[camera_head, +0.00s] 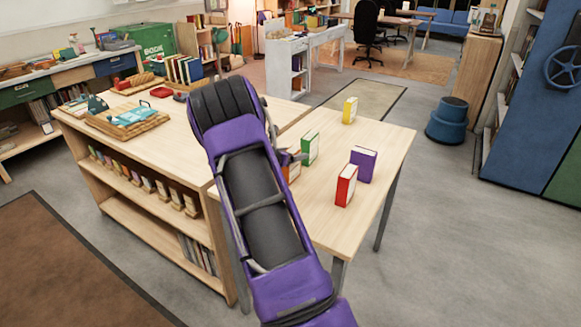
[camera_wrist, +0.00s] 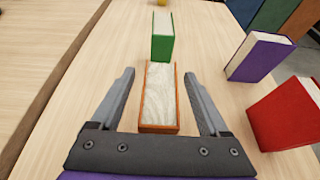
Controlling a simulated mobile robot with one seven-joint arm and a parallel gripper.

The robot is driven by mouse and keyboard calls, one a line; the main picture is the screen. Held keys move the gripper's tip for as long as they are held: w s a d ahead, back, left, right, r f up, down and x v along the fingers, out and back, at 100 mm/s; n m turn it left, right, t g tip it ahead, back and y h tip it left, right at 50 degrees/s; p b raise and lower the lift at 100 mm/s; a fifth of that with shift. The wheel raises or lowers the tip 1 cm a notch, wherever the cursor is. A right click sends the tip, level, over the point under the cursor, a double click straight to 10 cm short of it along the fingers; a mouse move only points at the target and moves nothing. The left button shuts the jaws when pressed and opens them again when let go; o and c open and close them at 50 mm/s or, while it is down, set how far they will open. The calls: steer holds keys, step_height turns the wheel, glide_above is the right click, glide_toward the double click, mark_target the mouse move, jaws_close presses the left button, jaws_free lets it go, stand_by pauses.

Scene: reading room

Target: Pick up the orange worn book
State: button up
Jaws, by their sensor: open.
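The orange book (camera_wrist: 158,95) stands on the light wood table (camera_wrist: 111,60), its pale page edges facing up toward the wrist camera. My gripper (camera_wrist: 161,82) is open, with one finger on each side of the orange book in the wrist view. Gaps show between the fingers and the book, so nothing is held. In the head view only a sliver of the orange book (camera_head: 294,172) shows beside my purple arm, which hides most of it and most of the gripper.
A green book (camera_wrist: 162,37) stands just beyond the orange one. A purple book (camera_wrist: 257,55) and a red book (camera_wrist: 287,113) stand to the right. A yellow book (camera_head: 350,110) is farther back. A longer shelf unit (camera_head: 160,215) with trays adjoins at left.

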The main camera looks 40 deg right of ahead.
steer(key=shift+x, duration=0.8)
jaws_close()
